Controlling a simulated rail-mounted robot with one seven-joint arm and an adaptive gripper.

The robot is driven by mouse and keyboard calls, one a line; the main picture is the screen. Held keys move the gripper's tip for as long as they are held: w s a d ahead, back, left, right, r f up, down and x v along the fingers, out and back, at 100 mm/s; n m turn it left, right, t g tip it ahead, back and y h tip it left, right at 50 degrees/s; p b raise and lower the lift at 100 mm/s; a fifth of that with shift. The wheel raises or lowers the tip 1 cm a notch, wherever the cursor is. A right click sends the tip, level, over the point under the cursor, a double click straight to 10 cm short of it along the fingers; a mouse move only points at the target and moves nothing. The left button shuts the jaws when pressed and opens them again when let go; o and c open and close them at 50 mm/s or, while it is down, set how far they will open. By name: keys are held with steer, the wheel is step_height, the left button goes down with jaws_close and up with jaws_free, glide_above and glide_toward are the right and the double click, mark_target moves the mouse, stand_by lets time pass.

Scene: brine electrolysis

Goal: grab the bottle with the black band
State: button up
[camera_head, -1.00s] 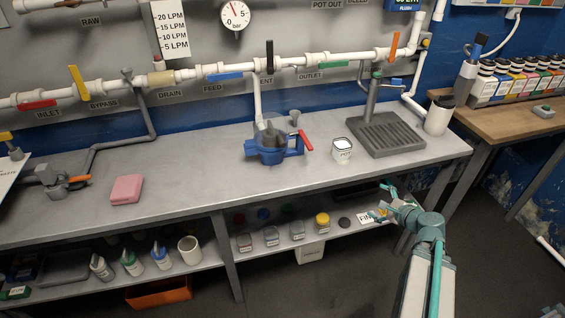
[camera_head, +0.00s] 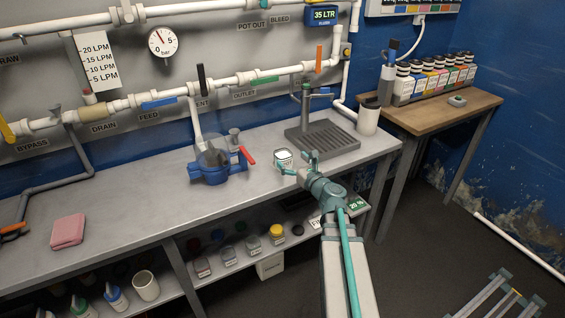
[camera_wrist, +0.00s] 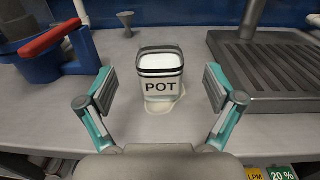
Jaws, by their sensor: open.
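Several white bottles with black caps and differently coloured bands stand in a row (camera_head: 434,82) on the wooden side table at the right in the head view. The leftmost bottle (camera_head: 403,83) seems to have the darkest band, but it is too small to be sure. My gripper (camera_head: 300,164) is well left of these bottles, over the front part of the grey bench. In the wrist view my gripper (camera_wrist: 160,90) is open and empty. The bottles are outside the wrist view.
The grey drain stand (camera_head: 322,139), white cup (camera_head: 368,118) and a tall tool in a holder (camera_head: 388,75) lie between my gripper and the bottles. The wooden table (camera_head: 440,115) has free room in front of the row, beside a small grey block (camera_head: 457,101).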

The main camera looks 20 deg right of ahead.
mark_target(287, 156)
steer(key=shift+w+a+f+p, duration=0.1)
steer(key=shift+w+a+p, duration=0.1)
steer(key=shift+w, duration=1.35)
steer(key=shift+w+a+p, duration=0.1)
steer(key=shift+w+p, duration=0.1)
steer(key=shift+w, duration=1.35)
steer(key=c, duration=1.3)
